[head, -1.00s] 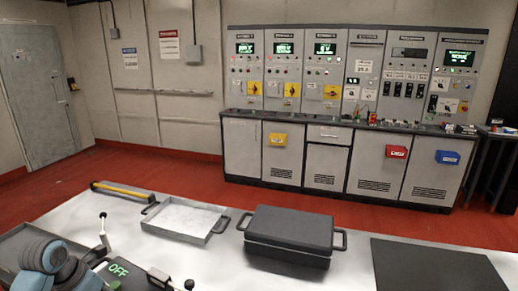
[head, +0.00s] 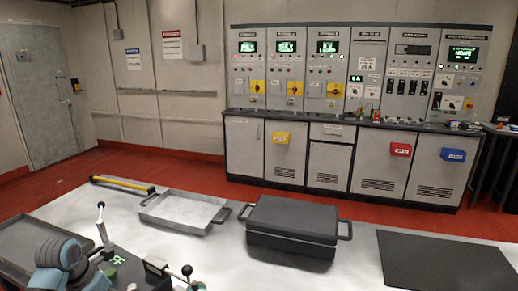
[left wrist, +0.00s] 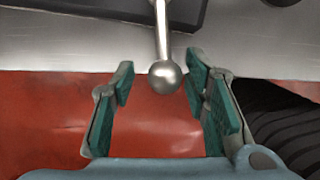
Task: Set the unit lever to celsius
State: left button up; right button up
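In the left wrist view, a metal lever with a round ball end (left wrist: 165,79) reaches between the fingers of my left gripper (left wrist: 163,92). The gripper is open, with gaps on both sides of the ball. I cannot tell which lever this is. My right gripper is in neither view.
A shallow grey tray (head: 150,214) and a closed black case (head: 290,240) stand on the table beyond the levers. A yellow-striped bar (head: 122,185) lies at the back left, and a dark mat (head: 440,262) at the right. A control cabinet (head: 345,160) stands by the wall.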

pick_arm(q)
grip_shut()
jog(key=shift+d+n+p, duration=0.25)
jog(key=shift+n+p, duration=0.15)
jog(key=shift+p, duration=0.05)
jog(key=shift+o, duration=1)
grip_release()
notch_tip(320, 180, up, 7)
jog(key=p, duration=0.6)
jog(key=shift+r+p, duration=0.2)
jog(key=shift+p, duration=0.2)
jog(key=shift+f, duration=0.15)
